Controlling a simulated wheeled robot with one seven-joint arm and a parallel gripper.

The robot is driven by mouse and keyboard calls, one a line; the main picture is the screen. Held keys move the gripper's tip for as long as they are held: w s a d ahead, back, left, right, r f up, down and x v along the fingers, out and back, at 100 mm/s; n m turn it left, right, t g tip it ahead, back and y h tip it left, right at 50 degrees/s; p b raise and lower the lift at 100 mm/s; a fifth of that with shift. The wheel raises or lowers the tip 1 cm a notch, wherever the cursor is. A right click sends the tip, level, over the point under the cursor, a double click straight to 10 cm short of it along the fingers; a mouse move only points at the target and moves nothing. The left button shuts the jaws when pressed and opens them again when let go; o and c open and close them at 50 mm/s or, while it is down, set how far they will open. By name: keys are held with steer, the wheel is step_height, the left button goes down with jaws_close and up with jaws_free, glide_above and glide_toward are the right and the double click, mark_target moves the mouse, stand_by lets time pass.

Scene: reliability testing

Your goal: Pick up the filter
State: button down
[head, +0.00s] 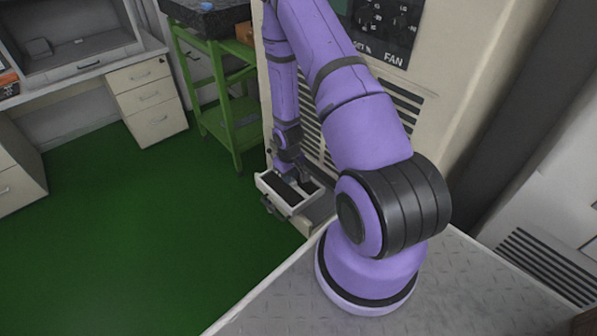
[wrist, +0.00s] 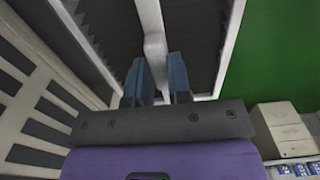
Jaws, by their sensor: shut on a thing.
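The filter (head: 272,197) is a white frame with dark panels, low in front of the beige machine in the head view. In the wrist view its white middle bar (wrist: 151,18) runs between two dark ribbed panels. My gripper (wrist: 158,72) has its two blue fingers on either side of this bar and is shut on it. In the head view my gripper (head: 298,178) is small and partly dark against the filter. I cannot tell from these frames whether the filter is clear of the machine.
The beige machine (head: 433,70) with vents stands right behind the filter. A green cart (head: 232,130) is to the left, with a white desk with drawers (head: 150,97) beyond. The green floor (head: 150,220) is clear on the left.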

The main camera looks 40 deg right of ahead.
steer(key=a, duration=1.4)
steer(key=shift+w, duration=0.4)
